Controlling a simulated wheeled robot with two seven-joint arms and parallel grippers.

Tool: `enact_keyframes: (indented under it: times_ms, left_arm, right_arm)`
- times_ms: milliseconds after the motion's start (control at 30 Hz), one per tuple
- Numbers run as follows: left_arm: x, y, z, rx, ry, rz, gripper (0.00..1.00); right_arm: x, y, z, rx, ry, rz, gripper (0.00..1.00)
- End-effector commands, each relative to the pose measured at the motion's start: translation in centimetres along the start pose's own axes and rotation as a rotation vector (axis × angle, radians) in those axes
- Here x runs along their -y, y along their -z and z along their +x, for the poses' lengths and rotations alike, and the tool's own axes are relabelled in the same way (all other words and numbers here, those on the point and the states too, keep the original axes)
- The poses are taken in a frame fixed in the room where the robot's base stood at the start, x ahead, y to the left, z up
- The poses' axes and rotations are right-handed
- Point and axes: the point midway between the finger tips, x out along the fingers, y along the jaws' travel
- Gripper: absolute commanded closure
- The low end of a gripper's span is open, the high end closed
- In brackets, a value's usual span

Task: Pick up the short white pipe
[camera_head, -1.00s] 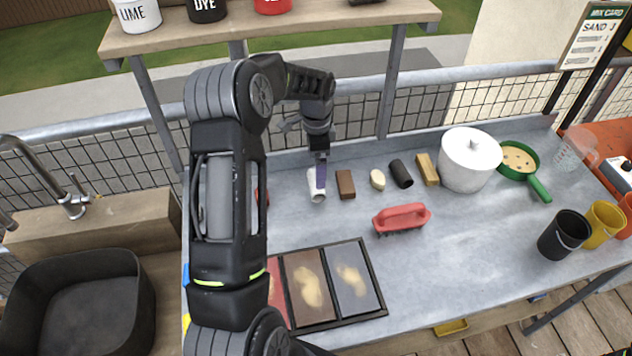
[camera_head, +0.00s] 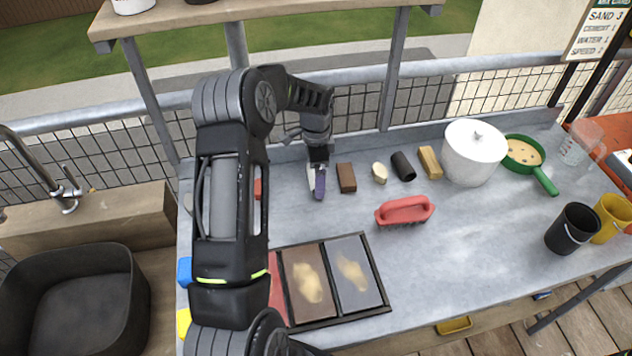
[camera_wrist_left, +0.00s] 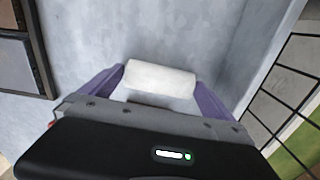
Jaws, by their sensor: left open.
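The short white pipe (camera_wrist_left: 160,80) lies on the grey worktop, crosswise between the two purple fingers in the left wrist view. In the head view it is mostly hidden behind my left gripper (camera_head: 318,185), with only a bit of white showing. The left gripper is open and points down, with one finger near each end of the pipe. Small gaps or light contact at the pipe's ends cannot be told apart. My right gripper is in neither view.
A brown block (camera_head: 346,178) stands close to the right of the gripper, then a pale oval piece (camera_head: 379,173), a black tube (camera_head: 403,166) and a tan block (camera_head: 429,162). A red brush (camera_head: 404,210) and a tray of powders (camera_head: 377,312) lie nearer. Mesh railing runs behind.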

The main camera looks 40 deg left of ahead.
Motion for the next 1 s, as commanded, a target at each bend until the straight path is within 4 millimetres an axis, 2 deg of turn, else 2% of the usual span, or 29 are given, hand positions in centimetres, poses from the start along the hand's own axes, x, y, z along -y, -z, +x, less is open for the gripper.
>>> enact_keyframes:
  times_ms: [67,667,1000]
  left_arm:
    - [-0.01,0.01,0.74,0.000,0.000,0.000,0.00]
    - [0.00,0.00,0.63,0.000,0.000,0.001,0.00]
    - [0.00,0.00,0.63,0.000,0.000,0.001,0.27]
  right_arm:
    - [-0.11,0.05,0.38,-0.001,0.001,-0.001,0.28]
    - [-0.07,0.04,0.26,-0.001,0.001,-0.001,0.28]
    - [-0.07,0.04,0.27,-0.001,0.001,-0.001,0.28]
